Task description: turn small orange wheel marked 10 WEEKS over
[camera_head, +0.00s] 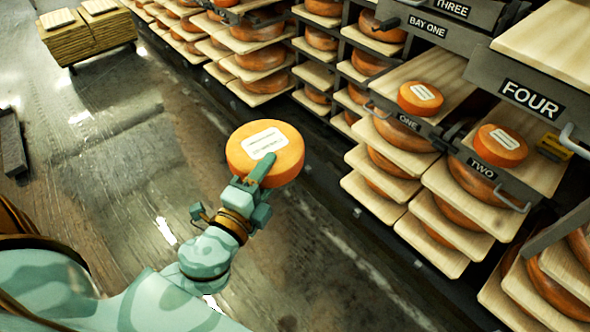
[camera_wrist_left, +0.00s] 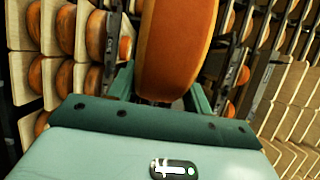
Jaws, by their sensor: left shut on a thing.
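A small orange cheese wheel (camera_head: 287,136) with a white label on its upper face is held in the air by my left gripper (camera_head: 258,172). The label's print is too small to read. One finger lies over the labelled face; the other is hidden beneath the wheel. In the left wrist view the wheel (camera_wrist_left: 178,50) stands edge-on between the two fingers of my left gripper (camera_wrist_left: 160,88). My right gripper is in neither view.
Racks of larger wheels on boards stand to the right. A small orange wheel (camera_head: 420,97) sits at the place marked ONE, another (camera_head: 500,144) at the place marked TWO. The floor (camera_head: 110,170) on the left is mostly clear.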

